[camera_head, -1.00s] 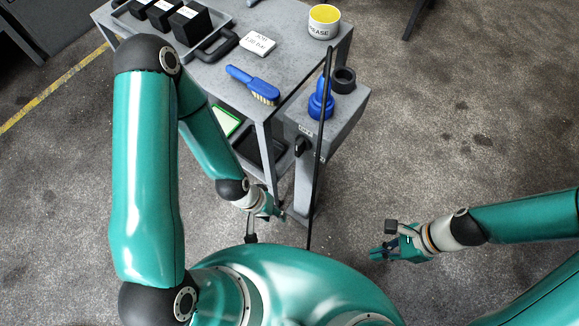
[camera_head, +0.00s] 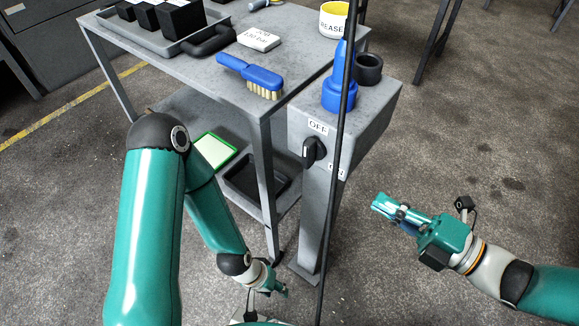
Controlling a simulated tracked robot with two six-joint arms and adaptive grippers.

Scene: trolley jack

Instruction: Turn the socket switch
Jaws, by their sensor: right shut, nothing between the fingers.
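The socket switch is a black rotary knob (camera_head: 310,152) on the front face of a grey box (camera_head: 356,135) on a post. An OFF label (camera_head: 318,127) sits above the knob and a second label, partly hidden by a dark vertical rod, below it on the right. The knob's grip stands roughly upright. My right gripper (camera_head: 380,203) is shut and empty, to the right of the box and lower in the picture, apart from the knob. My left gripper (camera_head: 282,291) hangs low in front of the post; its fingers are too small to read.
A dark vertical rod (camera_head: 335,200) crosses in front of the box. A blue plug (camera_head: 340,88) and a black ring (camera_head: 368,68) are on top of the box. The grey trolley (camera_head: 190,60) to the left carries a blue brush (camera_head: 250,75). Floor to the right is clear.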

